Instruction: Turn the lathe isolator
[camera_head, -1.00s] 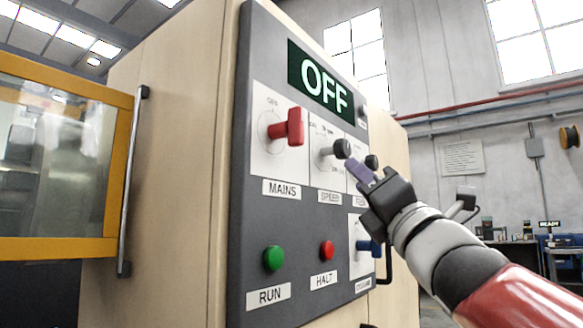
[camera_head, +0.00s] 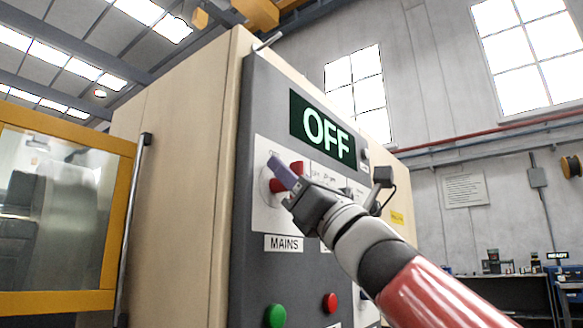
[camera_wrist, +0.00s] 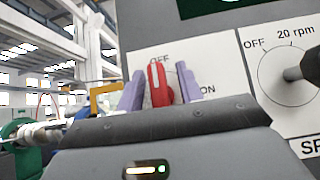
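The lathe isolator is the red MAINS switch (camera_head: 297,167) on the grey panel, partly hidden behind my gripper in the head view. In the wrist view its red handle (camera_wrist: 160,84) stands about upright, near the OFF mark, with ON to its right. My gripper (camera_head: 283,174) is at the switch. In the wrist view my gripper (camera_wrist: 160,92) is open, with one purple finger on each side of the handle and a gap on both sides. I cannot tell how deep the fingers reach along it. The display (camera_head: 326,134) reads OFF.
A speed knob (camera_wrist: 294,74) juts out to the right of the switch. A green button (camera_head: 276,315) and a red button (camera_head: 330,302) sit lower on the panel. A yellow-framed door with a long handle (camera_head: 134,225) is at the left.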

